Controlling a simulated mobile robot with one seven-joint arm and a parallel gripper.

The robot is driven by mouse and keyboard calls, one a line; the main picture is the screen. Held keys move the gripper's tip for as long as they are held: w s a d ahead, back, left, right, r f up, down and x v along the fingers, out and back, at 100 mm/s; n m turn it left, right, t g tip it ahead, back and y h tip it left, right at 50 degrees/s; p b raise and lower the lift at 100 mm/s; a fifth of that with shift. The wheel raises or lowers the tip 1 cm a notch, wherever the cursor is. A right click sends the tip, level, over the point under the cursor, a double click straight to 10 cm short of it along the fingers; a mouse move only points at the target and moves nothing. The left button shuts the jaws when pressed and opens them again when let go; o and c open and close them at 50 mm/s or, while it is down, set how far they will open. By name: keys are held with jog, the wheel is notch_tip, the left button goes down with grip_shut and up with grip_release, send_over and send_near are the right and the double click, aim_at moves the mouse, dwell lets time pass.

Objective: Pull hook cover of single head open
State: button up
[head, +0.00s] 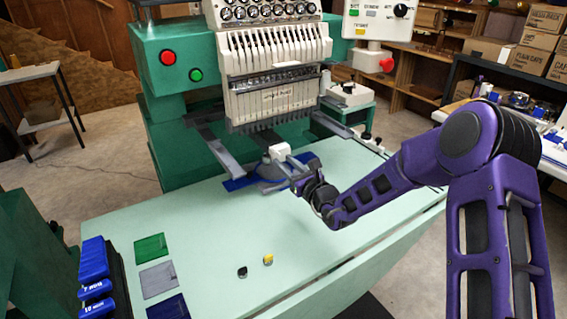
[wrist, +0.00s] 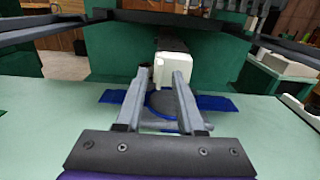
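The white hook cover (head: 279,151) sits at the front end of the machine's narrow lower arm, below the single sewing head (head: 272,70). In the wrist view the cover (wrist: 186,68) looks like a small white box just beyond my fingertips. My gripper (head: 296,165) reaches toward it from the front right. In the wrist view my gripper (wrist: 162,72) has its two fingers apart with a gap between them. The right fingertip overlaps the cover's front face, and the left one is by its left edge. I cannot tell whether either touches it.
A blue hooped cloth (head: 240,183) lies on the pale green table (head: 200,225) under my gripper. Two small bobbin-like items (head: 268,259), coloured patches (head: 150,248) and blue boxes (head: 93,262) are at the front left.

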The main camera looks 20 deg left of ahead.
jog(key=shift+w+a, duration=0.45)
jog(key=shift+a, duration=0.1)
grip_shut()
dwell(1.1)
